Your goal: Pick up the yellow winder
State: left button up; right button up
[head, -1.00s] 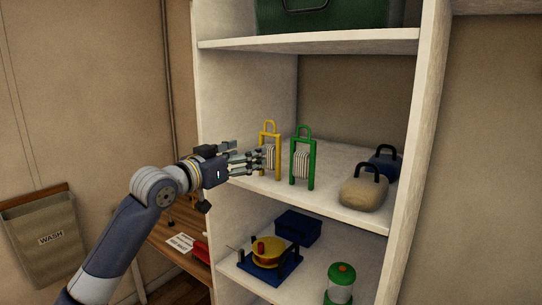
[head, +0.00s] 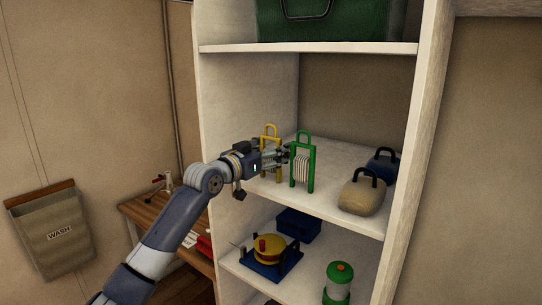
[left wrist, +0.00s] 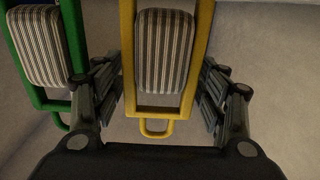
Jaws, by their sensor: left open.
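The yellow winder (head: 271,130), a yellow frame with a loop handle and a striped wound pack, stands on the middle shelf, left of the green winder (head: 312,173). In the head view my left gripper (head: 279,158) covers most of its lower part. In the left wrist view the yellow winder (left wrist: 160,112) lies between the spread fingers of my open left gripper (left wrist: 159,80). One finger is on each side, with a visible gap at the right. The left finger is between the yellow and green winders, close to the green frame (left wrist: 52,105). My right gripper is out of view.
A tan kettle-shaped weight (head: 361,192) and a dark blue one (head: 383,163) stand right on the same shelf (head: 340,215). The shelf below holds a yellow reel on a blue base (head: 268,262), a blue box (head: 298,225) and a green lantern (head: 339,283). A green case (head: 330,25) sits above.

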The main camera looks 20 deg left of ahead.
pick_arm(q)
jog(key=c, duration=0.9)
jog(key=shift+r, duration=0.2)
